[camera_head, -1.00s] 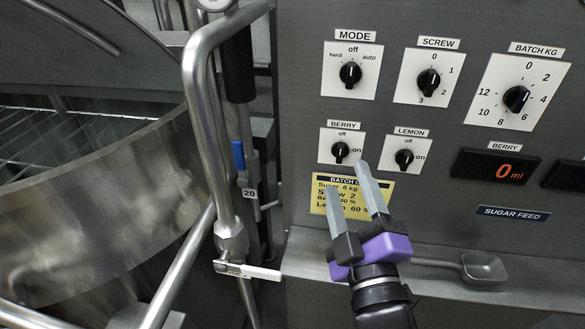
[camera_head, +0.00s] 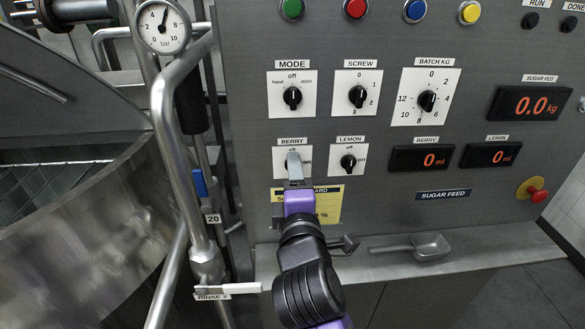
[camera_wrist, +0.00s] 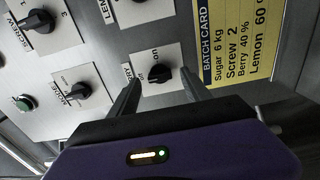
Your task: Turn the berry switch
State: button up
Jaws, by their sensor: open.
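The berry switch (camera_head: 280,163) is a black knob on a white plate marked off and on, at the lower left of the grey panel. In the head view my gripper (camera_head: 294,160) is in front of it and hides most of the knob. In the wrist view the black berry knob (camera_wrist: 160,74) shows just beyond and between the tips of my gripper (camera_wrist: 164,88). The fingers are apart, one on each side of the knob. I cannot tell whether they touch it, nor which mark the knob points to. The berry display (camera_head: 422,158) reads 0 ml.
The lemon switch (camera_head: 348,162) sits close to the right, and the mode switch (camera_head: 292,97) is above. A yellow batch card (camera_head: 328,204) is below, partly covered by my gripper. A ledge carries a metal scoop (camera_head: 428,246). A steel pipe (camera_head: 165,120) stands at the left.

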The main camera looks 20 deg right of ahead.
jog(key=shift+x, duration=0.9)
grip_shut()
jog(key=shift+f+m, duration=0.1)
jog(key=shift+m, duration=0.3)
jog(key=shift+m+b, duration=5.8)
jog(key=shift+m, duration=2.7)
